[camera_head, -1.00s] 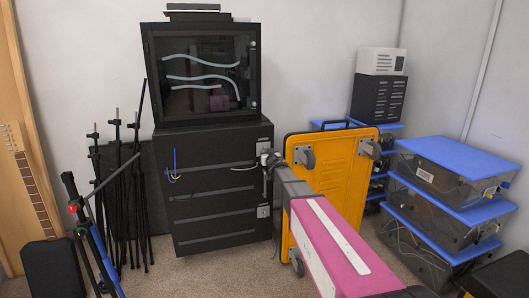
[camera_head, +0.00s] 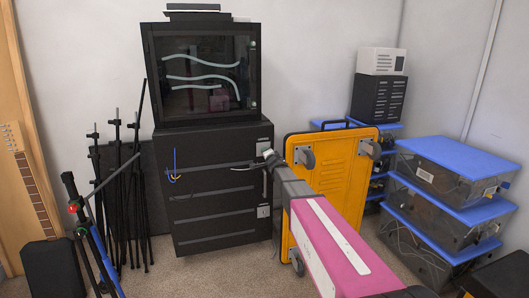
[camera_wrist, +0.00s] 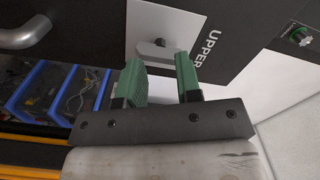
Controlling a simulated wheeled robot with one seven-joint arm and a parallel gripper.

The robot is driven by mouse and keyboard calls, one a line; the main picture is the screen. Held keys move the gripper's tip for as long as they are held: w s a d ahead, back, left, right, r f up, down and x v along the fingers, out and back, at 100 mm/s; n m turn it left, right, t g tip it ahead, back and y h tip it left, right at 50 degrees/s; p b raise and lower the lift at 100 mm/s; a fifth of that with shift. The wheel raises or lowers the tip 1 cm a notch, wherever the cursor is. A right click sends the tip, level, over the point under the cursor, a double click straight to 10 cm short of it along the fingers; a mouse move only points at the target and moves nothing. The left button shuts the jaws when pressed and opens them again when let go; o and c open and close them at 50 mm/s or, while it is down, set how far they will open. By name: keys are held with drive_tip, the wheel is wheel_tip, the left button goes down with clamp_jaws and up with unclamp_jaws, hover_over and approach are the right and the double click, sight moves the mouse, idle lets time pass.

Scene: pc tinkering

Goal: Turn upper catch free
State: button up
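The upper catch (camera_wrist: 152,50) is a small grey turn piece on a pale plate (camera_wrist: 190,20), beside the word UPPER (camera_wrist: 210,47) on the dark door. In the head view the upper plate (camera_head: 263,146) is near the top right of the black cabinet (camera_head: 215,190). My gripper (camera_wrist: 159,63) has two green fingers standing apart, with nothing held. The catch shows between and just beyond the fingertips. Whether a finger touches it I cannot tell. In the head view my arm's end covers the area just below the upper plate, and the fingers are not clear.
A bar handle (camera_wrist: 28,34) is on the door at left in the wrist view. A lower plate (camera_head: 264,211) is further down the cabinet. A yellow wheeled cart (camera_head: 335,185) stands close right of the cabinet. Blue-lidded boxes (camera_head: 458,157) are at right, black stands (camera_head: 118,190) at left.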

drive_tip(key=m, duration=0.2)
drive_tip(key=shift+m, duration=0.4)
drive_tip(key=shift+w, duration=0.15)
